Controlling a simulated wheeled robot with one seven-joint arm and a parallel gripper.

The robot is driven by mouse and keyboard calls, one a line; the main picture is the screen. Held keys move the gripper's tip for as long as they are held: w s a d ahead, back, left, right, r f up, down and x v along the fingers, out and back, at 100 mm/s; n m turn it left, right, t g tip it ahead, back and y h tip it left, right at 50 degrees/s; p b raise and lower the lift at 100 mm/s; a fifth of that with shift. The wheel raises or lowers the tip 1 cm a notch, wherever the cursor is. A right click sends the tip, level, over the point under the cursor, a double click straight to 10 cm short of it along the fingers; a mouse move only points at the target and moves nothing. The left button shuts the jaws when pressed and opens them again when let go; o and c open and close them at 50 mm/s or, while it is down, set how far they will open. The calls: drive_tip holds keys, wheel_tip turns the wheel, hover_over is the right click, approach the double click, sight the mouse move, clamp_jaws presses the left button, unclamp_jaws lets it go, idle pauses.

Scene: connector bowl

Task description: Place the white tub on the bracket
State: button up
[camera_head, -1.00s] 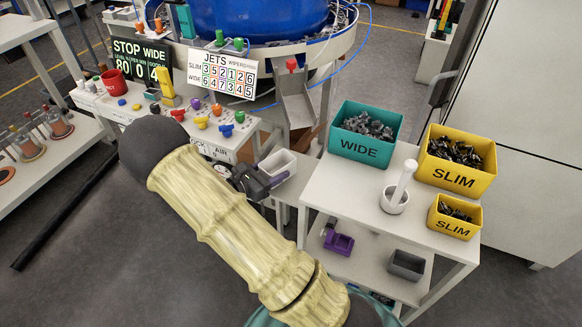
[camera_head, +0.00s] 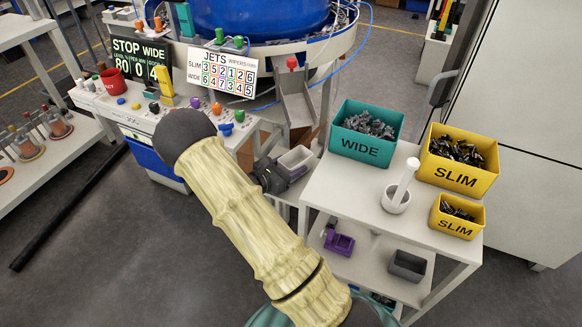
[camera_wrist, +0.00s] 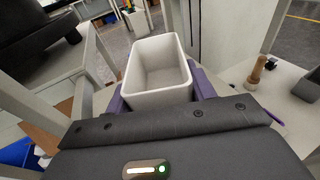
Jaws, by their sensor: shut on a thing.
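The white tub (camera_head: 297,158) is open-topped and looks empty. It is roughly upright just below the metal chute (camera_head: 297,107) in the head view. It fills the middle of the wrist view (camera_wrist: 158,72). My gripper (camera_head: 283,173) is shut on the tub, with a purple finger on each side in the wrist view (camera_wrist: 160,98). A pale ledge, possibly the bracket, shows partly below the gripper in the head view; my arm and gripper hide much of it. I cannot tell whether the tub touches it.
A white table (camera_head: 335,190) stands close on the right. It bears a teal WIDE bin (camera_head: 362,147), yellow SLIM bins (camera_head: 455,178) and a white mortar with pestle (camera_head: 397,199). The control desk (camera_head: 140,118) is on the left, and the blue feeder bowl (camera_head: 255,18) is behind.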

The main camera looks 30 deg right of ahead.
drive_tip(key=shift+f, duration=0.35)
drive_tip(key=o, duration=1.1)
drive_tip(key=shift+r, duration=0.2)
drive_tip(key=shift+a, duration=0.25)
drive_tip(key=p+v, duration=0.1)
drive_tip(key=v, duration=1)
drive_tip(key=shift+s+a, duration=0.15)
drive_tip(key=shift+a, duration=0.05)
